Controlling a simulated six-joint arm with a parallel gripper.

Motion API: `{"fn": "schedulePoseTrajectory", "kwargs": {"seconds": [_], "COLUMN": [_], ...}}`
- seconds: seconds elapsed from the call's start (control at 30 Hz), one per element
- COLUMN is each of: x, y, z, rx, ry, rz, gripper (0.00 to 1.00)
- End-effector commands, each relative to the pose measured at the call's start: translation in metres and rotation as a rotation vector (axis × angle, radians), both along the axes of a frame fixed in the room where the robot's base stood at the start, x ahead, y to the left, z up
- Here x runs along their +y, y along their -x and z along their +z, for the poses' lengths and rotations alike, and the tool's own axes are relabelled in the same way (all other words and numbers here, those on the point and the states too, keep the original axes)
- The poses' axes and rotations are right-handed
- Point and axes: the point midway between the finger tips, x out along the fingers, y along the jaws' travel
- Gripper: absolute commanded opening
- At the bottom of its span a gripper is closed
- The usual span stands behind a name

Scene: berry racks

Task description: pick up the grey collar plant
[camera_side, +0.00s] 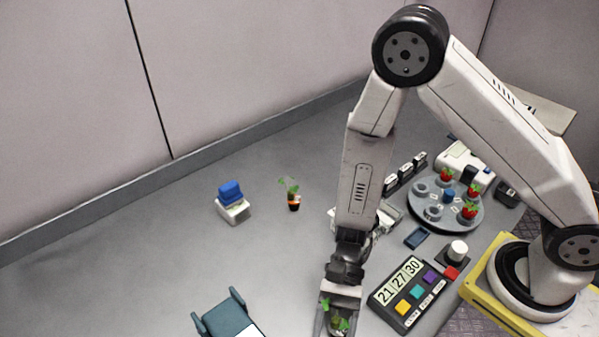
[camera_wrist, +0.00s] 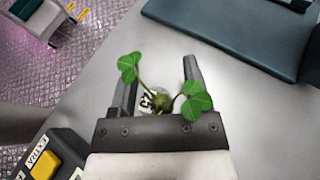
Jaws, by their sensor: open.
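A small plant with green three-part leaves (camera_wrist: 196,103) stands between the fingers of my gripper (camera_wrist: 158,82) in the wrist view. A pale label with dark digits shows below its leaves; the collar colour cannot be made out. In the side view my gripper (camera_side: 338,312) points down at the bottom edge, with this plant's leaves (camera_side: 337,323) showing at the fingers. The fingers are apart, on either side of the plant, with no clear grip on it. A second plant (camera_side: 293,199) stands upright farther back, in a dark pot with an orange and pale band.
A teal-framed item (camera_side: 222,317) lies left of my gripper. A button panel (camera_side: 403,293) stands close on the right. A round rack with strawberries (camera_side: 447,212) is farther right. A white block with a blue top (camera_side: 233,204) stands at the back left. The left floor is clear.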

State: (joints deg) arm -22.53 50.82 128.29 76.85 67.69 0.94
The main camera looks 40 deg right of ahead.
Motion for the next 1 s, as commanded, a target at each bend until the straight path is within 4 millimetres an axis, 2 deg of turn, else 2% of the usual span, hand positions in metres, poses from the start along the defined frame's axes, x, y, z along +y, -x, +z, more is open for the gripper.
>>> {"fn": "schedulePoseTrajectory", "kwargs": {"seconds": [0.27, 0.33, 0.47, 0.5, 1.0], "x": [-0.0002, -0.0002, -0.0002, -0.0002, -0.0001], "y": [-0.0002, -0.0002, -0.0003, -0.0003, -0.0003], "z": [0.0001, 0.0001, 0.0002, 0.0002, 0.0032], "rx": [0.000, 0.000, 0.000, 0.000, 0.000], "ry": [0.000, 0.000, 0.000, 0.000, 0.000], "rz": [0.000, 0.000, 0.000, 0.000, 0.000], "gripper": [0.62, 0.46, 0.04, 0.00, 0.00]}}
